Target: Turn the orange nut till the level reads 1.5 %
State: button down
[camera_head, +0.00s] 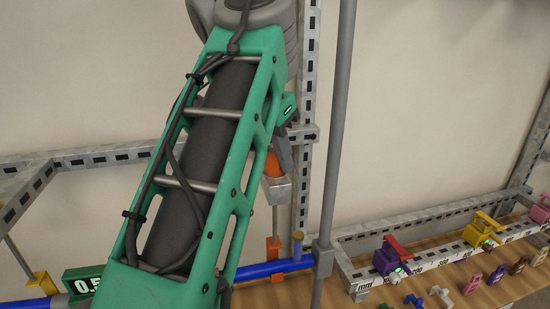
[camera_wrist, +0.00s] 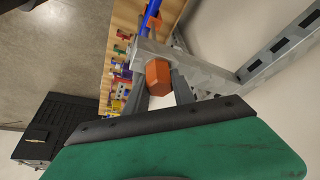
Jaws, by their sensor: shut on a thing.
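The orange nut (camera_head: 273,164) sits on a grey metal block on the upright frame in the head view, partly covered by my arm. In the wrist view the orange hex nut (camera_wrist: 158,76) lies between the two grey fingers of my gripper (camera_wrist: 160,88), which is shut on it. In the head view my gripper is mostly hidden behind my green arm. The level readout (camera_head: 85,284), a green box with a dark display, shows "0.5" at lower left. My arm covers its right part, so any further digits are hidden.
A blue pipe (camera_head: 275,268) runs low behind my arm. A grey upright pole (camera_head: 337,130) stands just right of the nut. A scaled rail (camera_head: 432,256) with purple and yellow clamps crosses the right side, above small coloured pieces on the wooden top.

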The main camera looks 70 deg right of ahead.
jog(key=n+p, duration=0.1)
jog(key=n+t+p, duration=0.1)
jog(key=p, duration=0.1)
jog(key=shift+r+n, duration=0.3)
jog(key=shift+r, duration=0.05)
jog(key=n+t+p, duration=0.2)
jog(key=n+p, duration=0.2)
jog(key=p, duration=0.5)
jog(key=shift+n, duration=0.4)
jog(key=shift+f+n+t+p, duration=0.2)
jog(key=shift+n+t+p, duration=0.2)
jog(key=shift+n+p, duration=0.7)
jog(key=shift+f+n+t+y, duration=0.15)
jog(key=shift+n+t+y, duration=0.2)
jog(key=shift+n, duration=0.95)
jog(key=c, duration=1.1)
grip_release()
jog(key=shift+o, duration=0.2)
